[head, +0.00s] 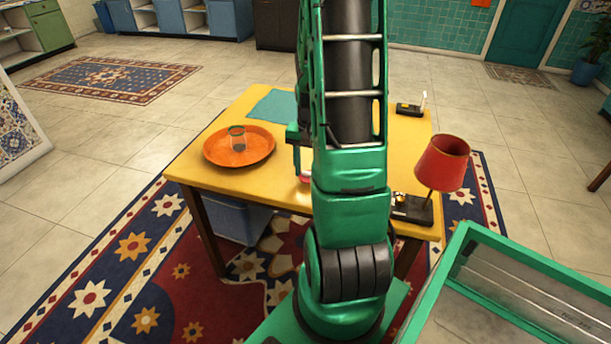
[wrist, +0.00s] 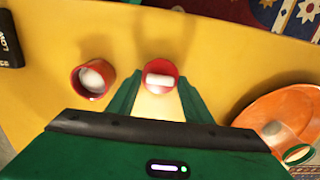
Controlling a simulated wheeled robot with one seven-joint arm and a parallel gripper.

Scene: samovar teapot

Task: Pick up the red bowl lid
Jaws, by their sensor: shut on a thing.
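The red lid (wrist: 151,68), round with a pale bar-shaped part across its middle, is between the fingertips of my gripper (wrist: 160,80) in the wrist view. The gripper is shut on it. I cannot tell whether the lid touches the table or is just above it. A red bowl (wrist: 77,84) with a pale rounded thing inside stands to the left, apart from the lid. In the head view my arm hides most of this area; a small red and pale thing (head: 304,179) shows beside the arm, and I cannot tell which one it is.
The yellow table (head: 270,183) holds an orange tray (head: 215,150) with a clear glass (head: 237,137), a teal cloth (head: 272,105), a red lamp (head: 441,165) at the right and a small black device (head: 410,109) at the back. Bare tabletop lies between tray and arm.

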